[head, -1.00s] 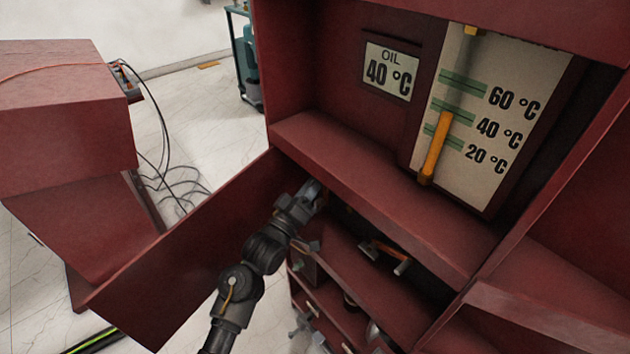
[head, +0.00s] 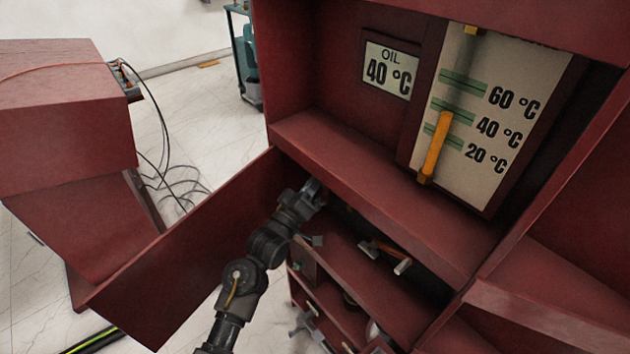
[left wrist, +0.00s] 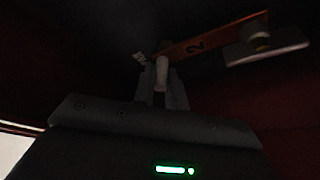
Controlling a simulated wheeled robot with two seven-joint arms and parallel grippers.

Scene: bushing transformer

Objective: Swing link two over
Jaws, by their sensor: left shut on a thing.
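In the left wrist view, link two is a dark orange bar (left wrist: 215,37) marked "2". It has a pale round post (left wrist: 162,73) at its near left end and a pale grey block (left wrist: 265,47) at its right end. My left gripper (left wrist: 162,92) is shut on the post, its two fingers on either side. In the head view my left gripper (head: 318,187) reaches under the red shelf edge, and its fingertips and the held post are hidden there. My right gripper is not in view.
An orange bar with a pale end (head: 385,253) shows in the lower compartment right of my arm. The open red door panel (head: 190,245) stands left of my arm. Above are the oil sign (head: 388,72) and temperature scale (head: 490,75). The cabinet interior is dark.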

